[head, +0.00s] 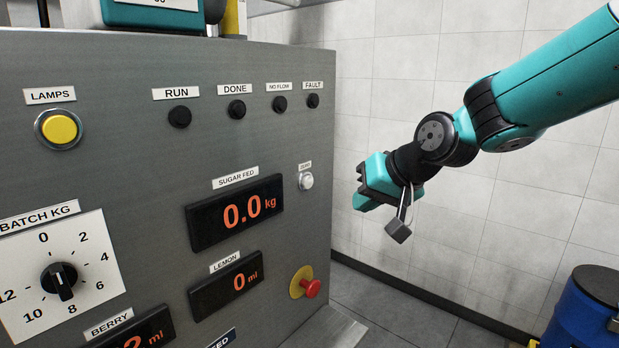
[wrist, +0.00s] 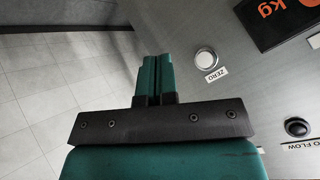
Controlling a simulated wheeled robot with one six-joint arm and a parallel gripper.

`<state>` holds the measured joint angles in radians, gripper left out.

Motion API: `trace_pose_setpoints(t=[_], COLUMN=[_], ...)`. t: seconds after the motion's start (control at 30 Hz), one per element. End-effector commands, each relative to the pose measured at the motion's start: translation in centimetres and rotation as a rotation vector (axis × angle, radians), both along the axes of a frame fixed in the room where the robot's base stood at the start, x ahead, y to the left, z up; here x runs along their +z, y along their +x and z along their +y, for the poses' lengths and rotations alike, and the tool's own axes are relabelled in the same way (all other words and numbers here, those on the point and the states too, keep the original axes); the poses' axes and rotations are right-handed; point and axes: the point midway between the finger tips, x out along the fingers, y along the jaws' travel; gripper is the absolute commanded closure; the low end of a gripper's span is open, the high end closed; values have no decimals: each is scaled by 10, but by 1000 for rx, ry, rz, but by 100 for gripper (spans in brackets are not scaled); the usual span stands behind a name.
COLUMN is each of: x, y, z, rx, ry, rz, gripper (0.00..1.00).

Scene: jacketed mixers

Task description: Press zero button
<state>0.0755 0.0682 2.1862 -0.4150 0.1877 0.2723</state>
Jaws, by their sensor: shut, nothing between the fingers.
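The zero button (head: 306,181) is a small white round button in a metal ring near the right edge of the grey panel, with a small label above it. The button also shows in the wrist view (wrist: 206,59), with its ZERO label beside it. My gripper (head: 359,185) is shut and empty, in the air to the right of the button in the head view. In the wrist view my fingertips (wrist: 157,57) are together, left of the button and apart from it.
The sugar display (head: 238,213) reads 0.0 kg, left of the button. A red mushroom knob (head: 311,288) sticks out below it. Dark lamps, including FAULT (head: 313,101), sit above. A blue drum (head: 580,315) stands at lower right. The floor beside the panel is clear.

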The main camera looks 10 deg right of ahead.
Motion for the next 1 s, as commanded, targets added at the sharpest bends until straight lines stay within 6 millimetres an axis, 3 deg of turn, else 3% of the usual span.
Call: trace_pose_setpoints(t=[0.27,0.7,1.0], x=[1,1,0], y=[5,52,69], z=[5,40,52], rx=[3,4,3], ry=[0,-2,-1], rz=[1,3,2], gripper=[100,100,100])
